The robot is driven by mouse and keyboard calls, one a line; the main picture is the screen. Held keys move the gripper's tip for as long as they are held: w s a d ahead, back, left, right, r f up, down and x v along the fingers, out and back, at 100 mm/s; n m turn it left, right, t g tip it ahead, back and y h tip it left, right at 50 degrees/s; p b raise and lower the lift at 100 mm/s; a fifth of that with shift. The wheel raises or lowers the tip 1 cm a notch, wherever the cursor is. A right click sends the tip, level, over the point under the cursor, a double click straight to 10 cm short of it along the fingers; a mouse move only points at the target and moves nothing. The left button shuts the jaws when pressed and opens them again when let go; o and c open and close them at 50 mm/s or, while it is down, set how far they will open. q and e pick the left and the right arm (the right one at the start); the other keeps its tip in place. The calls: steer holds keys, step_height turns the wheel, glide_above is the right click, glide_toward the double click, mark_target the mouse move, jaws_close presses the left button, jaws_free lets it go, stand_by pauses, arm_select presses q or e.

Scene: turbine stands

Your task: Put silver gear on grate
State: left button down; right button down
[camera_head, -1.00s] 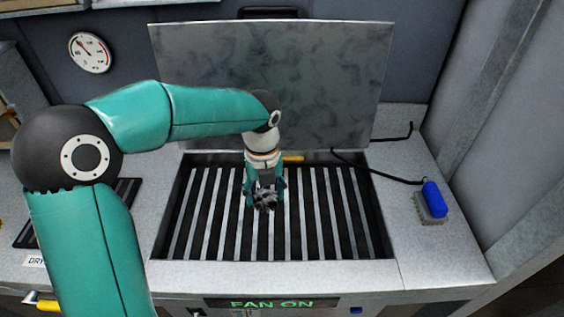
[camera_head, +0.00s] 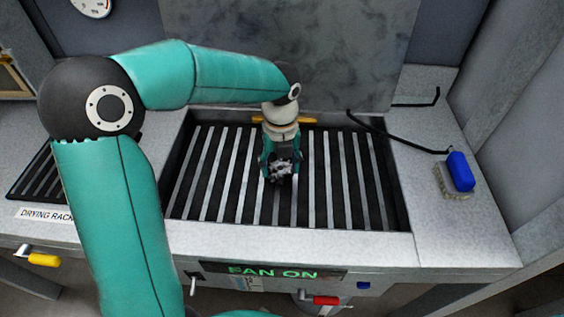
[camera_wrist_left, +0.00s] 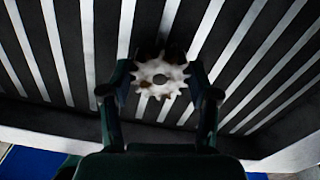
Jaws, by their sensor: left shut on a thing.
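The silver gear (camera_head: 281,168) is a toothed metal disc with some brown spots. It also shows in the left wrist view (camera_wrist_left: 160,77). My left gripper (camera_head: 280,172) is shut on it, with a finger on either side of the gear in the left wrist view (camera_wrist_left: 160,88). The grate (camera_head: 222,180) is a set of parallel metal bars over a dark recess in the bench. The gripper and gear are over the middle of the grate. I cannot tell whether the gear touches the bars. My right gripper is not in view.
A raised metal lid (camera_head: 290,50) stands behind the grate. A blue-handled brush (camera_head: 459,172) lies on the bench to the right, near a black cable (camera_head: 400,165). A drying rack (camera_head: 35,172) is at left. A lit FAN ON sign (camera_head: 272,271) is on the front.

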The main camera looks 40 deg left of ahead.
mark_target(280, 167)
arm_select(q)
steer(key=shift+f, duration=0.55)
steer(key=shift+f+b, duration=0.3)
steer(key=shift+b, duration=0.05)
steer(key=shift+c, duration=1)
jaws_free()
steer(key=shift+o, duration=0.8)
steer(key=shift+r+p, duration=3.4)
steer(key=shift+r, duration=0.15)
